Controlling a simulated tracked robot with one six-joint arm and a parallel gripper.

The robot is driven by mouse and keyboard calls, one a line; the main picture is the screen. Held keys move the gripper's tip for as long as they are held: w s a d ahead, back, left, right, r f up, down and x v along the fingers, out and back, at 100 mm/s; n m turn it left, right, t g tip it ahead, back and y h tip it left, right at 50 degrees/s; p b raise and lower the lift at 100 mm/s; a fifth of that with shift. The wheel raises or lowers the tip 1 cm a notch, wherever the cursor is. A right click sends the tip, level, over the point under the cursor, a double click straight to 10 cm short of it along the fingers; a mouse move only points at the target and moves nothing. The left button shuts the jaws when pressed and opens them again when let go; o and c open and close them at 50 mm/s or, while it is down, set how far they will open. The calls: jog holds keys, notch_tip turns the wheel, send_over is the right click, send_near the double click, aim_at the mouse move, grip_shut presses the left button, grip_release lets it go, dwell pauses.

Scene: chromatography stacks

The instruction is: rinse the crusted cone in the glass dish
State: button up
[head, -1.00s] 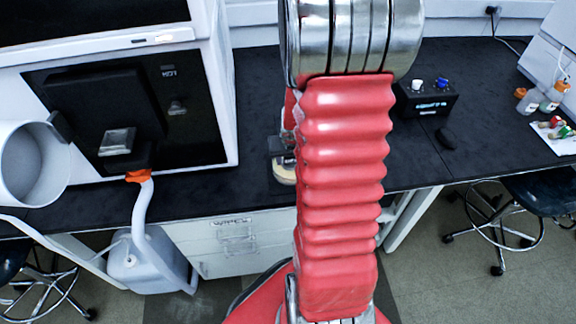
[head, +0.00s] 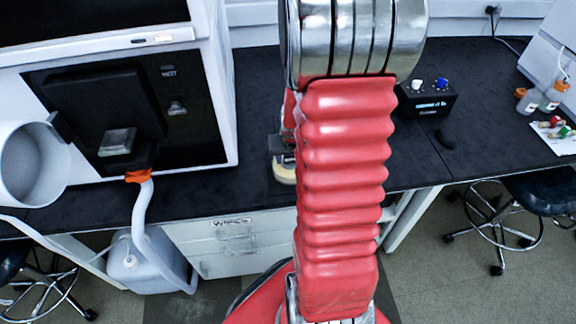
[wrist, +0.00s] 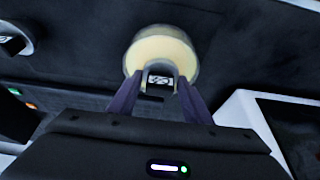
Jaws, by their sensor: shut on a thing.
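The glass dish (wrist: 150,50) is round and holds a pale yellowish liquid. In the head view the dish (head: 284,176) stands on the black bench, partly hidden behind my red arm. My gripper (wrist: 158,92) is shut on a small grey piece with a black-and-white marked face, which I take to be the crusted cone (wrist: 160,79). The cone overlaps the near part of the dish in the wrist view. Its tip and any crust are hidden, and I cannot tell how deep it sits. In the head view only a dark bit of my gripper shows beside the arm.
A white instrument (head: 216,90) with a black front stands to the left. A small black box (head: 428,98) with a display stands right of my arm. Bottles with orange caps (head: 530,101) stand at the far right. The bench between box and bottles is mostly clear.

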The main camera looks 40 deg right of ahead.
jog(key=shift+r, duration=4.75)
jog(key=shift+s, duration=0.15)
